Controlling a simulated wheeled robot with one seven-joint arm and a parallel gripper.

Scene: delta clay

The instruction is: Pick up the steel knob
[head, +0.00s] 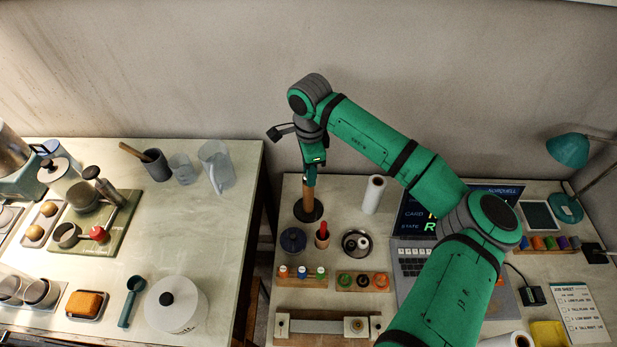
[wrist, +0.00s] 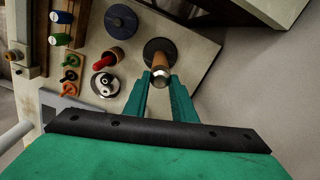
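An upright wooden handle (head: 308,194) stands on a round dark base (head: 308,212) on the right-hand table. In the wrist view its wooden shaft (wrist: 161,57) ends in a steel-coloured knob (wrist: 161,76), which points toward the camera. My gripper (head: 310,182) points down right over the handle. In the wrist view its two green fingers (wrist: 161,82) are apart, one on each side of the steel end. No clear contact shows. The head view hides the steel end behind the gripper.
Near the handle are a dark blue disc (head: 293,240), a red-topped tool (head: 322,235), a metal dish (head: 347,252) with small pieces, and a white roll (head: 373,194). Wooden racks (head: 301,281) stand in front. A laptop (head: 413,263) is to the right, partly behind my arm.

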